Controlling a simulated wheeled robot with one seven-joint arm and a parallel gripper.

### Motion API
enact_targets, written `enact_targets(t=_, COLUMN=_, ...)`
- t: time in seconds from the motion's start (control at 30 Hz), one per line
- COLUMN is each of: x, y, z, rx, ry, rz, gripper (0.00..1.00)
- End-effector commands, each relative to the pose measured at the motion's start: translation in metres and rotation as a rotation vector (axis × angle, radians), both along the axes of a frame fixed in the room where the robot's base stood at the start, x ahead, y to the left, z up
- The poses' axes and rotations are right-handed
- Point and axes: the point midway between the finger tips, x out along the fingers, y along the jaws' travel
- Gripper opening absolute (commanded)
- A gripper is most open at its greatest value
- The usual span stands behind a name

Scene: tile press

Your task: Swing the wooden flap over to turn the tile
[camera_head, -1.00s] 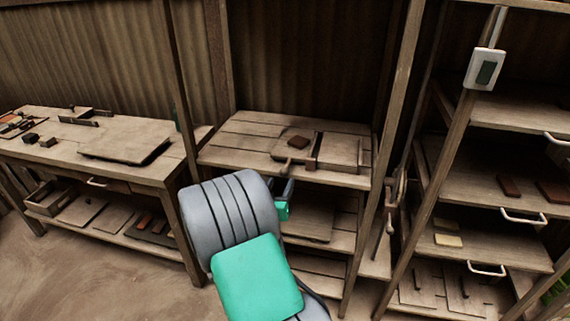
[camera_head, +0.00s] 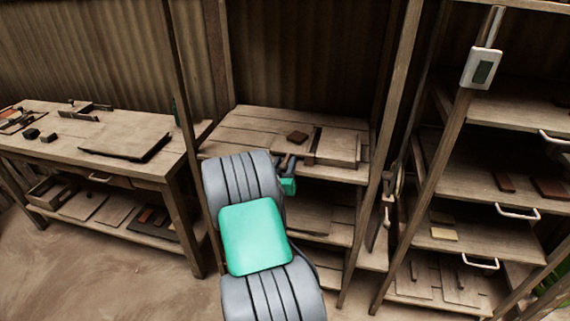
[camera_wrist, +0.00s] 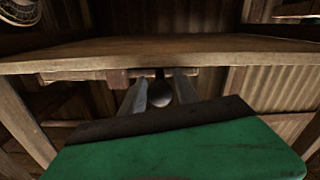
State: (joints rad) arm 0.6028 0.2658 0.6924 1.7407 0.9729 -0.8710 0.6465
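The small dark brown tile (camera_head: 297,137) lies on the press bench in the head view. To its right are a dark upright strip (camera_head: 312,148) and a flat wooden board (camera_head: 338,147). My gripper (camera_head: 284,162) is at the bench's front edge, just in front of and below the tile, and my arm hides part of this area. In the wrist view my gripper's two grey fingers (camera_wrist: 160,88) are apart, with a dark rounded knob (camera_wrist: 160,95) showing between them. I cannot tell whether they touch it. I cannot make out the flap's exact outline.
The bench's front edge (camera_wrist: 220,43) crosses the wrist view close ahead of my gripper. Shelves lie below it. A left workbench (camera_head: 120,130) holds boards and small blocks. A right rack (camera_head: 480,180) has shelves with white handles. The floor at lower left is clear.

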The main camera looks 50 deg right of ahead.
Motion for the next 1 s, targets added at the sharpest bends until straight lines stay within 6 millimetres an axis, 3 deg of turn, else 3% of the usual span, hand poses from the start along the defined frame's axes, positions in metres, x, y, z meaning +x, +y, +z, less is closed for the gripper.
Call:
enact_targets(t=0.43, x=-0.0001, y=0.0002, z=0.0001, rx=0.000, ry=0.000, rz=0.000, gripper=0.00)
enact_targets(t=1.0, x=-0.0001, y=0.0003, z=0.0002, rx=0.000, ry=0.000, rz=0.000, gripper=0.00)
